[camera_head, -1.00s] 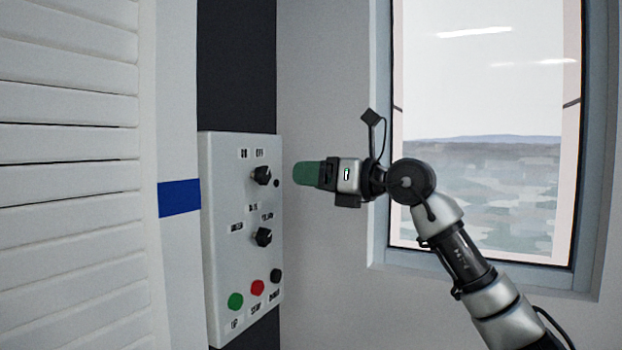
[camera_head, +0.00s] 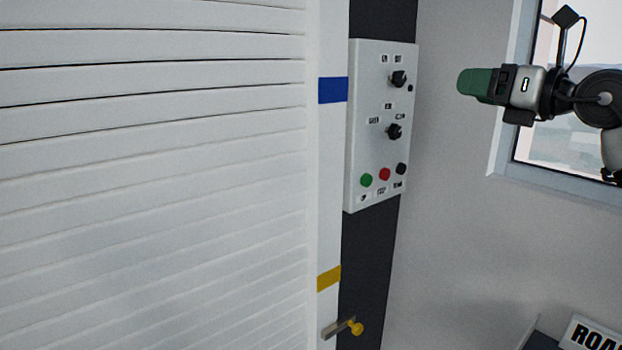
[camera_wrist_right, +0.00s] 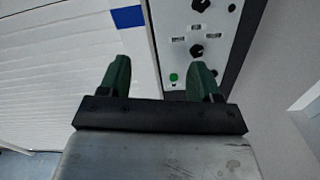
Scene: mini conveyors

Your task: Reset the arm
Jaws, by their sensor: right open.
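My right gripper (camera_head: 474,82) is at the upper right of the head view, with green fingertips pointing left toward the control panel (camera_head: 362,150). It is apart from the panel, with a gap of wall between them in the picture. In the right wrist view its two green fingers (camera_wrist_right: 159,85) stand apart with nothing between them. Beyond them is the panel (camera_wrist_right: 222,50), with black knobs and a green button (camera_wrist_right: 174,77); the right finger hides part of its lower area. My left gripper is not in view.
A white slatted shutter (camera_head: 150,150) fills the left. A post carries blue (camera_head: 333,90) and yellow (camera_head: 329,277) bands, with a yellow-knobbed latch (camera_head: 355,327) low down. A window (camera_head: 560,150) is behind my right arm. A sign (camera_head: 592,335) is at bottom right.

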